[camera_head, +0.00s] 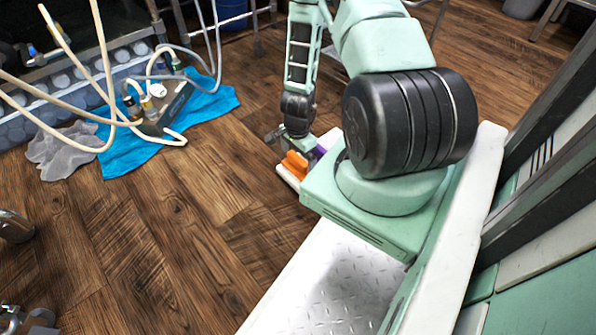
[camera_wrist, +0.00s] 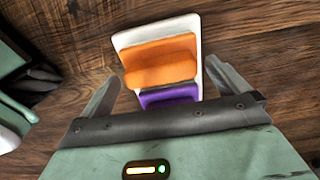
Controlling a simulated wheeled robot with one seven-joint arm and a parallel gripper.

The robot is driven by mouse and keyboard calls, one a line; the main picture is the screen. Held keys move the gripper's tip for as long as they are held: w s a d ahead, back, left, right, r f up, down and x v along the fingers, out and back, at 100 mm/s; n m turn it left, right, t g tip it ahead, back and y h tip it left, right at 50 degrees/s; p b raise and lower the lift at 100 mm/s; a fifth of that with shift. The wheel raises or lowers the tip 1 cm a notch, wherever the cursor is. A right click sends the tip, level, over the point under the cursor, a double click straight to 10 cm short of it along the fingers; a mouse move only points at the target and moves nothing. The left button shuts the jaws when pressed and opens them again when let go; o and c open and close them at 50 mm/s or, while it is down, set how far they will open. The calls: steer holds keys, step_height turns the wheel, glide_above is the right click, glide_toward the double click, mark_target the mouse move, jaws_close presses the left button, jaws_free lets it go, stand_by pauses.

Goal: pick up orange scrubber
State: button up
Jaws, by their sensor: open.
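The orange scrubber (camera_head: 294,165) lies on a small white tray (camera_head: 287,180) on the wooden floor. In the wrist view the orange scrubber (camera_wrist: 160,58) shows whole, with a raised ridge towards me. A purple block (camera_wrist: 168,96) lies beside it on the same white tray (camera_wrist: 122,40), partly covered by my gripper's body. My gripper (camera_wrist: 163,72) is open, with one finger to the left of the tray and one to the right. Nothing is held. In the head view my gripper (camera_head: 291,143) is just above the scrubber, pointing down; its fingertips are hard to make out.
A blue cloth (camera_head: 125,150) with hoses and bottles lies on the floor to the left, next to a crumpled grey cloth (camera_head: 62,150). Metal legs stand at the left edge. The wooden floor (camera_head: 190,230) between is clear.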

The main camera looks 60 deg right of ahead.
mark_target(298, 158)
step_height(298, 158, down, 2)
steer(key=shift+f+b, duration=0.15)
steer(key=shift+b, duration=0.25)
steer(key=c, duration=1.1)
steer(key=shift+o, duration=0.2)
step_height(298, 158, up, 10)
steer(key=p, duration=0.7)
